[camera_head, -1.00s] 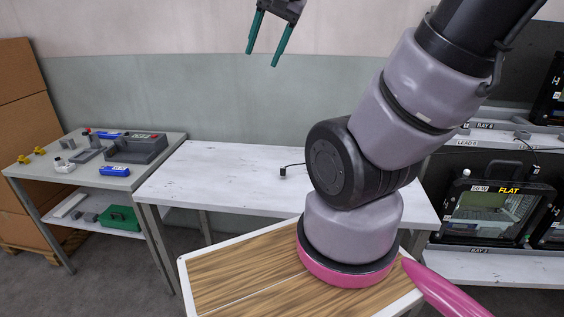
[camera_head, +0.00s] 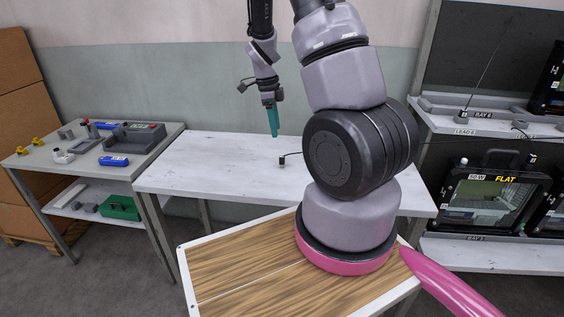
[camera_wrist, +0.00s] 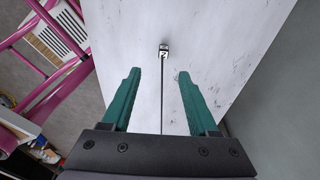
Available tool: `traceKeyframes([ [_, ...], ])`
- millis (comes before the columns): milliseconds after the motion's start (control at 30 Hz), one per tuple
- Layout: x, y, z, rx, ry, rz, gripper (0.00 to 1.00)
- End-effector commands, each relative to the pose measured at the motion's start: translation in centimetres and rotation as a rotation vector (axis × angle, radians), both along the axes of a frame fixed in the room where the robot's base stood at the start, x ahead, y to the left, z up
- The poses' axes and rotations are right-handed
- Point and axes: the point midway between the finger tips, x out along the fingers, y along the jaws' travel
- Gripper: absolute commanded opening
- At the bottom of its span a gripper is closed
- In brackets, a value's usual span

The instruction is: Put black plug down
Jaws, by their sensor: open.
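The black plug (camera_head: 282,161) lies on the white table (camera_head: 215,160), with a dark cable running from it to the right behind my arm. In the wrist view the plug (camera_wrist: 163,50) shows a white marked face, and its cable runs straight down the picture between my fingers. My gripper (camera_head: 273,122) has teal fingers pointing down and hangs above the back part of the table. In the wrist view my gripper (camera_wrist: 157,76) is open and empty. The plug lies beyond the fingertips, apart from them.
A grey side table (camera_head: 75,165) at left holds a grey tray, blue items and yellow parts. A shelf (camera_head: 480,250) at right carries a floodlight (camera_head: 495,195) marked FLAT. A wood-topped surface (camera_head: 240,270) is in front. The white table around the plug is clear.

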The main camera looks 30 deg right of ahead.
Motion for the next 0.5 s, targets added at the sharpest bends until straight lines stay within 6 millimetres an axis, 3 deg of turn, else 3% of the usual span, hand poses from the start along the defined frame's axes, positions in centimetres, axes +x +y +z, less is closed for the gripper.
traceKeyframes([
  [300,-0.4,-0.8,-4.6,-0.004,0.006,-0.016,0.6],
  [500,-0.4,-1.0,-6.1,-0.003,0.004,-0.012,0.6],
])
